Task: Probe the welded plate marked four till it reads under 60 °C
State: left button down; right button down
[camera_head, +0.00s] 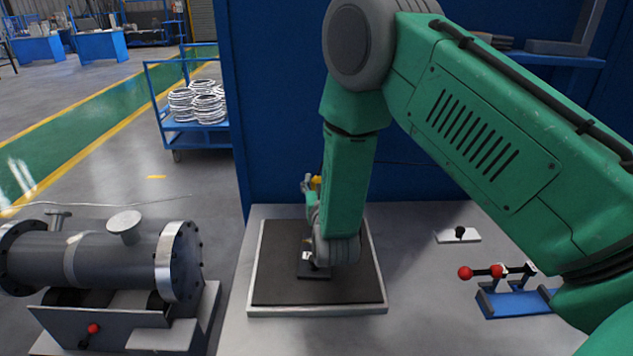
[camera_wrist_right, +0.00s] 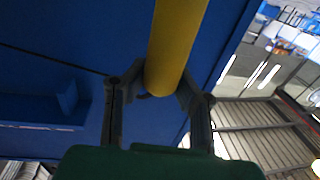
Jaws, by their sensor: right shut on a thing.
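My right gripper (camera_head: 308,186) is at the far side of the dark mat, mostly hidden behind my green arm. In the right wrist view my gripper (camera_wrist_right: 160,88) has its fingers closed around a yellow cylindrical handle (camera_wrist_right: 172,45), which I take to be the probe. A bit of the yellow handle (camera_head: 316,183) also shows in the head view. Its tip cannot be seen. A small dark plate (camera_head: 314,274) lies on the mat, partly covered by my arm. I cannot read a mark on it. No temperature reading is legible. My left gripper is out of view.
The framed dark mat (camera_head: 283,309) lies on a grey table. A blue clamp fixture (camera_head: 515,302) with red knobs and a small white plate (camera_head: 458,236) sit to the right. A flanged grey shell (camera_head: 110,262) rests on a stand at left. A blue wall stands behind.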

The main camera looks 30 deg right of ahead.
jog(key=shift+r+p, duration=2.35)
jog(key=shift+r, duration=1.1)
dwell(4.5)
